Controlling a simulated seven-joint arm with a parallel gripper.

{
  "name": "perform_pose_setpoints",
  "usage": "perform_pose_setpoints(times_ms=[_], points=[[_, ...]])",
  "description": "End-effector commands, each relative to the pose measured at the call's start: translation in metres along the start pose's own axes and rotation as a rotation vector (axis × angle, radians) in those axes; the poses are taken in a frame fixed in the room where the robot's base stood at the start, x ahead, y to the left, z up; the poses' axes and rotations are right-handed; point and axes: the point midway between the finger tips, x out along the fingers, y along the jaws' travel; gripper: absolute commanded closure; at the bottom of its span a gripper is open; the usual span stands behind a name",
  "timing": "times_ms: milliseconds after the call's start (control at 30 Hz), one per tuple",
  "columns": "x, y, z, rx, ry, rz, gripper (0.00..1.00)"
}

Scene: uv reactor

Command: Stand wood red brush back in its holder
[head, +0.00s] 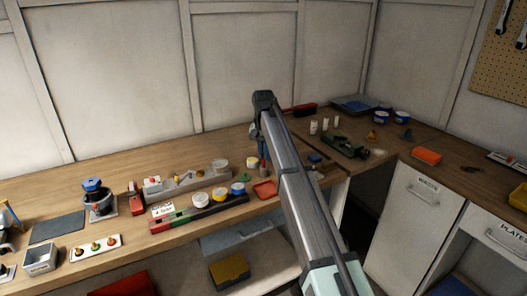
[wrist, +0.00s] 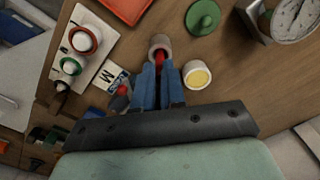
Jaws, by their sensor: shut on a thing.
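My gripper (wrist: 160,80) is shut on the red brush (wrist: 160,58), whose red part shows between the blue fingertips in the wrist view. Most of the brush is hidden by the fingers. A pale round holder (wrist: 160,41) with an open mouth lies just beyond the fingertips. The red part overlaps the near side of its mouth; I cannot tell whether the brush is inside it or above it. In the head view, my gripper (head: 262,158) points down over the bench behind my arm, and the brush is too small to make out clearly.
A white cup with yellow contents (wrist: 197,75) stands close right of the holder. A card marked M (wrist: 111,78) and a white tray with ringed pieces (wrist: 86,48) are to the left. A green knobbed disc (wrist: 203,18) and a dial (wrist: 295,18) are beyond.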

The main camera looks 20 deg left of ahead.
Motion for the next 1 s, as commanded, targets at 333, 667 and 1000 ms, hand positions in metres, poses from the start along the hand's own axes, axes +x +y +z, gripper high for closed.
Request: perform_pose_setpoints(times_ms=[333,667,1000], points=[[0.003,0.0,0.0,0.0,0.0,0.0,0.75],[0.003,0.0,0.0,0.0,0.0,0.0,0.6],[-0.023,0.0,-0.001,0.0,0.002,-0.001,0.6]])
